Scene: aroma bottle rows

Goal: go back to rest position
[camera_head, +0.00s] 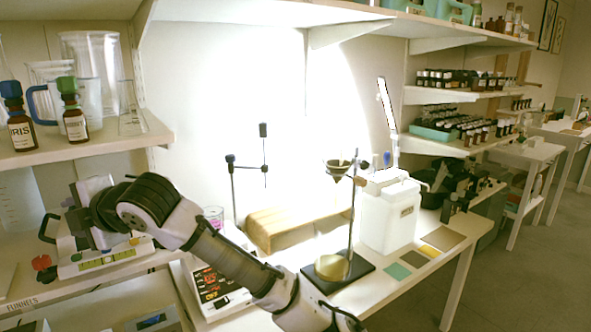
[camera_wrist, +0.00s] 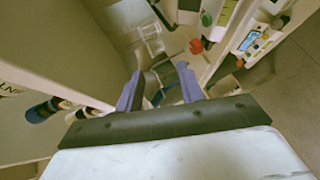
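My gripper (camera_wrist: 160,82) shows in the wrist view with its two purple fingers apart. Nothing is clearly held between them; shelf clutter shows through the gap. In the head view my arm reaches from the bottom right up to the left, and its wrist bends in front of the bench below the left shelf. The fingertips are hidden or too unclear to tell there. Two brown labelled bottles, one with a blue cap (camera_head: 18,117) and one with a green cap (camera_head: 72,110), stand upright on the left shelf (camera_head: 100,143), above and left of my wrist.
Glass beakers (camera_head: 92,70) and a flask (camera_head: 131,110) stand behind the bottles. A stand with a funnel (camera_head: 338,170), a white jug (camera_head: 390,215) and a wooden block (camera_head: 290,222) are on the bench. Bottle rows (camera_head: 460,80) fill the right shelves. Open floor lies at the right.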

